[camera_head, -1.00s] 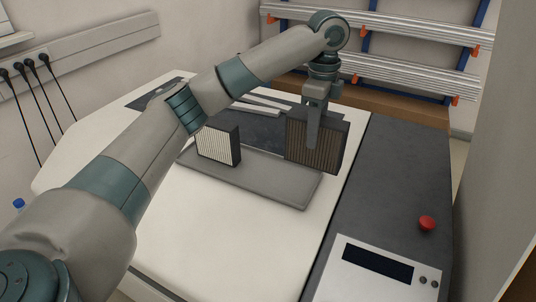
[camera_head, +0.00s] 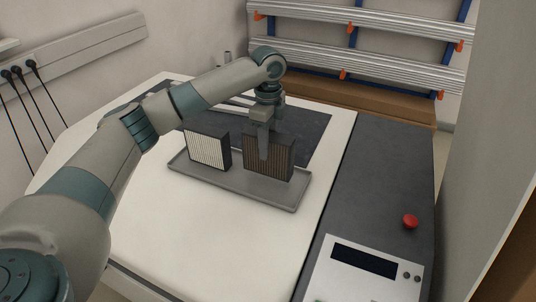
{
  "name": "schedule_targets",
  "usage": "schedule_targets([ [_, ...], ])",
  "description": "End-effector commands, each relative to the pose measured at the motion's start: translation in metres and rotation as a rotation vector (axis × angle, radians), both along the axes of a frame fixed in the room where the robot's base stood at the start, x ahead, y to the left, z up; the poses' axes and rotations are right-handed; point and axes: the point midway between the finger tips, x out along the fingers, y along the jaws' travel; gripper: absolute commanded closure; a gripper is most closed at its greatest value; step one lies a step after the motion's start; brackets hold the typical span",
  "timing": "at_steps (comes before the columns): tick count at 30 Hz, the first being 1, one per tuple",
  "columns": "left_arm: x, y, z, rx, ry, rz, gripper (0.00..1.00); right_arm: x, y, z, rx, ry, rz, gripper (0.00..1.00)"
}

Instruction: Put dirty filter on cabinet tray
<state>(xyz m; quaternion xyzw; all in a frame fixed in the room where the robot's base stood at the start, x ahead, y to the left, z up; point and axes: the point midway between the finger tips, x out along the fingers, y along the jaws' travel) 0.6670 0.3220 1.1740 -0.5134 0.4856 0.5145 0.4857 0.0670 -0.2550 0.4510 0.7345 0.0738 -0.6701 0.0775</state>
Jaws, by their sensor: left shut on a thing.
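The dirty filter (camera_head: 281,160), a dark-framed block with a brown pleated face, stands upright over the right part of the grey tray (camera_head: 255,197). My left gripper (camera_head: 263,150) comes down from above and is shut on the dirty filter. The filter's lower edge is at the tray surface; I cannot tell whether it fully rests there. A clean filter (camera_head: 208,150) with a white pleated face stands upright on the tray's left part, apart from the dirty one. My right gripper is not in view.
The tray lies on a white cabinet top (camera_head: 210,235). A dark panel (camera_head: 310,128) is behind it. To the right are a grey surface with a red button (camera_head: 410,221) and a control box (camera_head: 365,268). Metal rails (camera_head: 360,55) with orange clips are on the back wall.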

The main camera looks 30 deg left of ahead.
Motion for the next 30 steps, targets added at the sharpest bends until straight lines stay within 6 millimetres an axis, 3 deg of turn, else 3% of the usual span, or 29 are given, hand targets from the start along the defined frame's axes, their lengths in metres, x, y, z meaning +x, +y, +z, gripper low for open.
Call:
schedule_targets([
  [5,0.000,0.000,-0.006,-0.001,0.001,0.001,0.97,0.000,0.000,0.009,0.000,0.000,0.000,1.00],
  [12,-0.001,0.000,-0.032,0.000,0.001,0.000,0.97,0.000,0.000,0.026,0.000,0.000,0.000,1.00],
  [26,0.000,0.000,-0.042,-0.001,-0.001,0.000,0.97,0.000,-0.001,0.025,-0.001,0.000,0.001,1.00],
  [27,0.000,0.000,-0.043,0.000,0.000,0.000,0.63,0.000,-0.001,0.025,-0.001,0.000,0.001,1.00],
  [29,0.000,0.000,-0.042,0.000,0.000,0.000,0.49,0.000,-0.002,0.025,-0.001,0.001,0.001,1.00],
  [30,0.000,0.000,-0.042,0.000,0.000,0.000,0.47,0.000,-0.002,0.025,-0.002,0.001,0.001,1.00],
])
